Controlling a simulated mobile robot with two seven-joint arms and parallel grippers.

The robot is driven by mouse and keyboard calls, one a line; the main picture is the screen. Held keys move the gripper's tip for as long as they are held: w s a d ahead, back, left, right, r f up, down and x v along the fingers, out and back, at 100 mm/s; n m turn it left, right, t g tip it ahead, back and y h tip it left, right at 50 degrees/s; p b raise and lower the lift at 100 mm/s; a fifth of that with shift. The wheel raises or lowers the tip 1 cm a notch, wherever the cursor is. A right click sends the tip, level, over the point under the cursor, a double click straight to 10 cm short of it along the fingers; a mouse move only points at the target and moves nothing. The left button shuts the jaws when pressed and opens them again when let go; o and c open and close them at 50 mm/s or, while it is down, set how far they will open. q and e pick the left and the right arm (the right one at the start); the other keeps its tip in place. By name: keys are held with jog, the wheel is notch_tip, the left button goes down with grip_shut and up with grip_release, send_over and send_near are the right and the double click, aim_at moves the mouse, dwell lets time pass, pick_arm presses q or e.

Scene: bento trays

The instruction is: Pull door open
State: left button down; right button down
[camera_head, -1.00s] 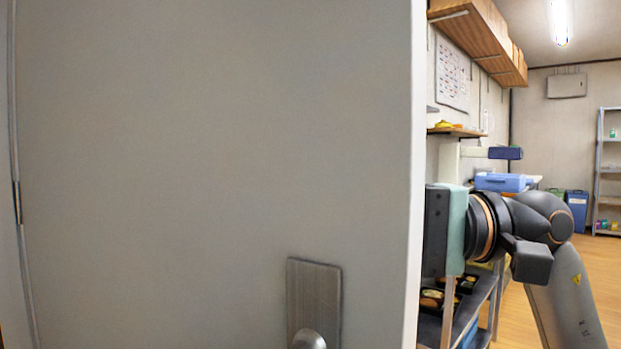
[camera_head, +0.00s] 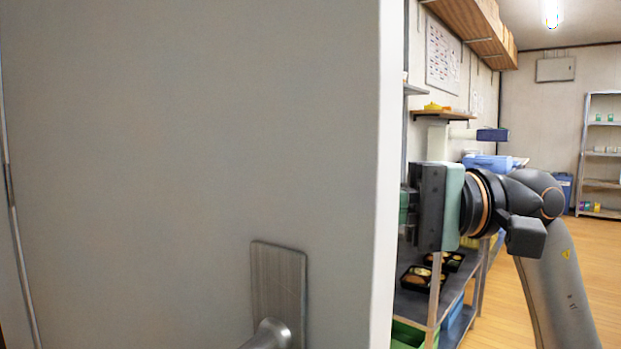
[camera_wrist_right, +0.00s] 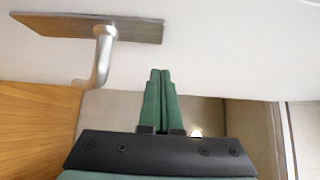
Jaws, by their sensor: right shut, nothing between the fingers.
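The grey door (camera_head: 180,150) fills the left and middle of the head view, with its pale free edge (camera_head: 385,170) upright beside my right gripper. A metal handle plate (camera_head: 278,290) with a lever (camera_head: 270,335) is low on its near face. The right wrist view shows a door face (camera_wrist_right: 230,50) with a plate (camera_wrist_right: 60,25) and bent lever (camera_wrist_right: 103,60) left of my right gripper (camera_wrist_right: 160,72). The green fingers are together, empty, and close to that face; contact is unclear. In the head view the door edge partly hides this gripper (camera_head: 405,208). My left gripper is out of view.
Beyond the door edge stands a metal rack (camera_head: 470,262) with bento trays (camera_head: 422,277). Wooden shelving (camera_head: 475,30) hangs above. Another rack (camera_head: 603,152) stands at the far right. Open wooden floor (camera_head: 590,255) lies right of my arm.

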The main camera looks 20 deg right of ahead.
jog(key=s+d, duration=0.2)
jog(key=d, duration=0.9)
jog(key=shift+s, duration=0.1)
